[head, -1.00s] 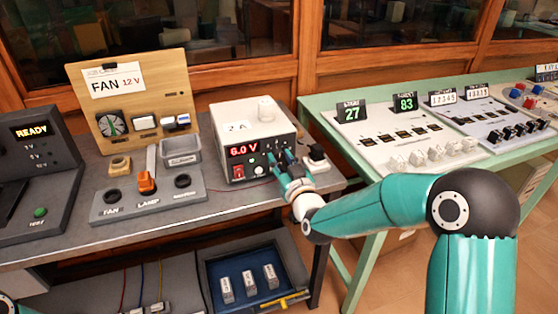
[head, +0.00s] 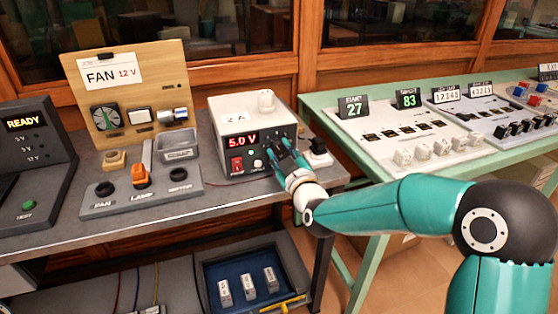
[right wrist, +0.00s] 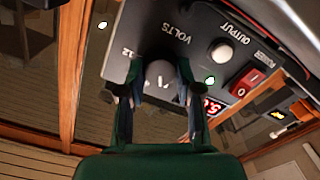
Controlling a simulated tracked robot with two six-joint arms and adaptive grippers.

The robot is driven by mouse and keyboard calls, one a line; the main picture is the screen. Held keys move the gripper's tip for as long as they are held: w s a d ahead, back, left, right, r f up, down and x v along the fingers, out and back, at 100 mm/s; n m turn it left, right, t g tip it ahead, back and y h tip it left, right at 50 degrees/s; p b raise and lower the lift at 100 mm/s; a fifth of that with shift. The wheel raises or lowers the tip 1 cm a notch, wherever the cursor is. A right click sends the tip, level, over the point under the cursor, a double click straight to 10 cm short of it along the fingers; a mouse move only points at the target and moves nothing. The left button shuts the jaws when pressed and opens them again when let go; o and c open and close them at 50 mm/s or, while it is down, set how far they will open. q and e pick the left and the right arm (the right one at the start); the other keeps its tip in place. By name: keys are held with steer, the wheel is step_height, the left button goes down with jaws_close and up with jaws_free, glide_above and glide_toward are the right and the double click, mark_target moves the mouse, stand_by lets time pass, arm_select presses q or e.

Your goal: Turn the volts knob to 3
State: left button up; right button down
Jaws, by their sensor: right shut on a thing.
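The power supply (head: 235,108) is a white box with a dark front panel on the grey bench. Its red display (head: 242,141) reads 5.0 V. My right gripper (head: 281,152) is at the right part of that panel and hides the knob in the head view. In the right wrist view, my right gripper (right wrist: 157,80) is shut on the round volts knob (right wrist: 160,72), one finger on each side. The VOLTS label (right wrist: 174,27) is beside it, with a 12 mark at the left. The knob's pointer cannot be made out. My left gripper is out of view.
A red power switch (head: 236,165) is on the same panel, left of my gripper. A small white-and-black item (head: 318,152) stands close right of the supply. A FAN board (head: 130,100) and a socket strip (head: 140,193) are to the left. A green table (head: 330,108) is right.

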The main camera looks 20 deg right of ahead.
steer(key=n+b, duration=0.1)
steer(key=n, duration=0.3)
steer(key=shift+a+f+n, duration=0.1)
steer(key=shift+a+n, duration=0.05)
steer(key=shift+n, duration=0.15)
steer(key=n, duration=0.3)
steer(key=shift+b, duration=0.35)
steer(key=shift+a+f+n, duration=0.1)
steer(key=shift+n, duration=1.1)
steer(key=c, duration=0.8)
jaws_free()
steer(key=shift+s, duration=0.1)
steer(key=s, duration=1.1)
steer(key=shift+s+d, duration=0.25)
steer(key=shift+s, duration=0.15)
